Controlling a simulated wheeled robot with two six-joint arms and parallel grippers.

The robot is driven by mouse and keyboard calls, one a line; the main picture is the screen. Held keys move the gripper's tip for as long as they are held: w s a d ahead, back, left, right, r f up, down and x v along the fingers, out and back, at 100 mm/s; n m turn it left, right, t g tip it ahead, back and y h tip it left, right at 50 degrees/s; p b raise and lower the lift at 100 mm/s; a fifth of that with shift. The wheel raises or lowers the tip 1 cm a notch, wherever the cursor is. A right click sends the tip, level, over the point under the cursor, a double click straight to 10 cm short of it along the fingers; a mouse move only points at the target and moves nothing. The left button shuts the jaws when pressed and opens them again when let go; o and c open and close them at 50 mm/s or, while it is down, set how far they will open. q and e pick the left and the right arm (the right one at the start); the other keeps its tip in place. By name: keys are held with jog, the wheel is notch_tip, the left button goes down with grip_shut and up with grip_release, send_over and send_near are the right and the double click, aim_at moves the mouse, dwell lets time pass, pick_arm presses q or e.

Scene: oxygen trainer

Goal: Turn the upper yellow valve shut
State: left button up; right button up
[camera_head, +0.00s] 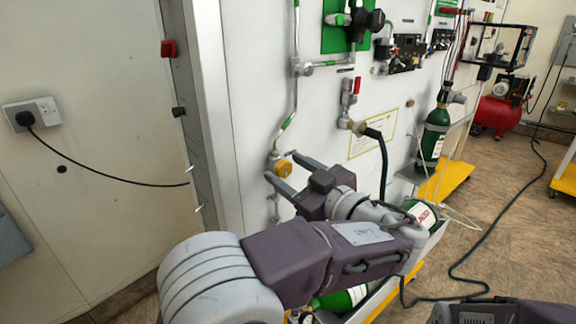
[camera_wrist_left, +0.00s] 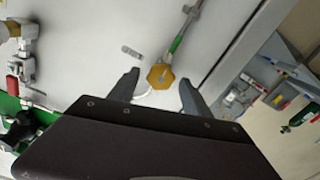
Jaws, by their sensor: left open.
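The yellow valve (camera_head: 284,168) is a small knob on a thin pipe on the white panel, left of centre in the head view. It also shows in the left wrist view (camera_wrist_left: 160,77), between my fingertips. My left gripper (camera_head: 281,167) is open, with one finger on each side of the valve and a gap to each; it shows in the wrist view too (camera_wrist_left: 159,79). I cannot tell how far the fingertips reach in depth. No second yellow valve is clearly visible; my left arm covers the lower panel.
A red-handled valve (camera_head: 357,86) and black hose (camera_head: 383,160) are right of the yellow valve. A green cylinder (camera_head: 433,135) stands further right. A wall socket (camera_head: 34,113) is at left. Open floor (camera_head: 515,190) lies at right, crossed by a cable.

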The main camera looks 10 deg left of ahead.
pick_arm(q)
jog(key=shift+w+a, duration=0.15)
jog(key=shift+a, duration=0.05)
grip_shut()
